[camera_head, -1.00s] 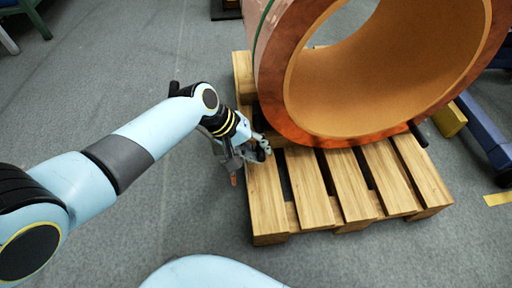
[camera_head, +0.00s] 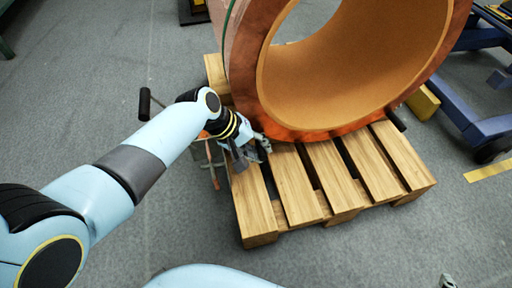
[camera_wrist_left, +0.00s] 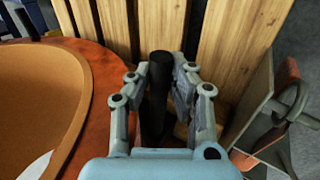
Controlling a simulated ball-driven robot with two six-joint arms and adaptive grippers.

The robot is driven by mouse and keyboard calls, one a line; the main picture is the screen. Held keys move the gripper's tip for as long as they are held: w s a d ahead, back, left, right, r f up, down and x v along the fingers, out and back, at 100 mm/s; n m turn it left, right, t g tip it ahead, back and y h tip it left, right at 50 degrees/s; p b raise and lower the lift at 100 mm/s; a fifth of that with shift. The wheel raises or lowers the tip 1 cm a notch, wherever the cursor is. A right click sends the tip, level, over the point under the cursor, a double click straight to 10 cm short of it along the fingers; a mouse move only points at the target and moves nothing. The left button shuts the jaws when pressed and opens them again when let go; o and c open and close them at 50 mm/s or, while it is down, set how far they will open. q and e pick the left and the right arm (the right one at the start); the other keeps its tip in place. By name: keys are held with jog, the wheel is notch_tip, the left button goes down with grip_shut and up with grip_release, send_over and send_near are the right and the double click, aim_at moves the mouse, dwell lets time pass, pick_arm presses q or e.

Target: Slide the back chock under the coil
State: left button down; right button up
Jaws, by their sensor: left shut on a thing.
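The copper coil (camera_head: 250,70) stands on its edge on a wooden pallet (camera_head: 292,185); its rim also shows at the left of the left wrist view (camera_wrist_left: 98,85). My left gripper (camera_head: 262,145) is low at the coil's near left side, over the pallet. In the left wrist view its fingers (camera_wrist_left: 158,82) are shut on a black round handle (camera_wrist_left: 158,70), apparently the back chock's. The chock's body is mostly hidden by the gripper, so I cannot tell whether it touches the coil. A small grey tip at the bottom right edge may be my right gripper (camera_head: 447,281).
Another black handle (camera_head: 395,118) sticks out at the coil's right side, near a yellow block (camera_head: 423,103). A blue wheeled frame (camera_head: 460,105) stands at the right. A stand with a black grip (camera_head: 144,103) is behind my left arm. The grey floor in front is clear.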

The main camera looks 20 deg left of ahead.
pick_arm(q)
jog(key=shift+d, duration=0.1)
jog(key=c, duration=1.1)
grip_release()
jog(key=shift+c, duration=0.2)
jog(key=shift+s, duration=0.1)
